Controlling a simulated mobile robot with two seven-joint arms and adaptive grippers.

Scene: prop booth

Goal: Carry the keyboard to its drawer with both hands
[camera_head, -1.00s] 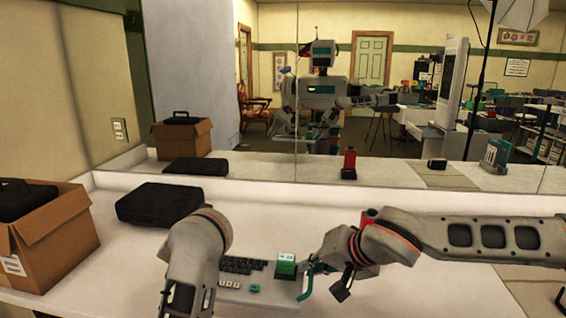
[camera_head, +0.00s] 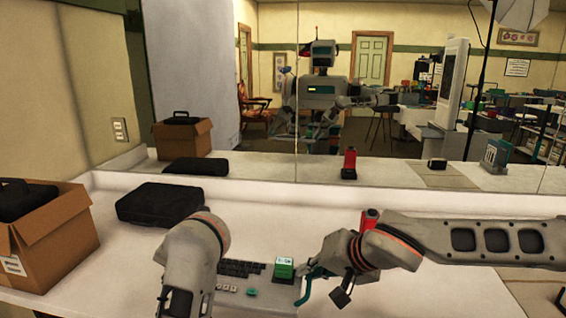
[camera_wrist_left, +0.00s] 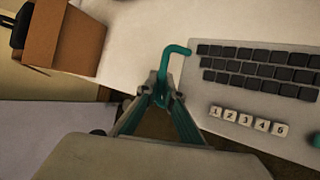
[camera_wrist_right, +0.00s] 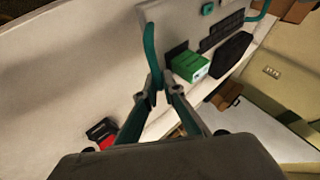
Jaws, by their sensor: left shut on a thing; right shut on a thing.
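The keyboard (camera_head: 262,299) is a pale grey board with dark keys, a row of light number keys and a green block (camera_head: 285,266) on it. A teal handle stands at each side. My left gripper (camera_wrist_left: 160,92) is shut on the left handle (camera_wrist_left: 174,52); in the head view my left forearm hides it. My right gripper (camera_head: 308,272) is shut on the right handle (camera_head: 303,292). The right wrist view shows it at the handle (camera_wrist_right: 150,52) too. I cannot tell whether the board touches the counter. No drawer can be made out.
A black case (camera_head: 160,204) lies on the white counter (camera_head: 290,212) behind the keyboard. A cardboard box (camera_head: 50,240) with a black case in it stands at the left. A red object (camera_head: 370,218) is behind my right wrist. A mirror along the back reflects the room.

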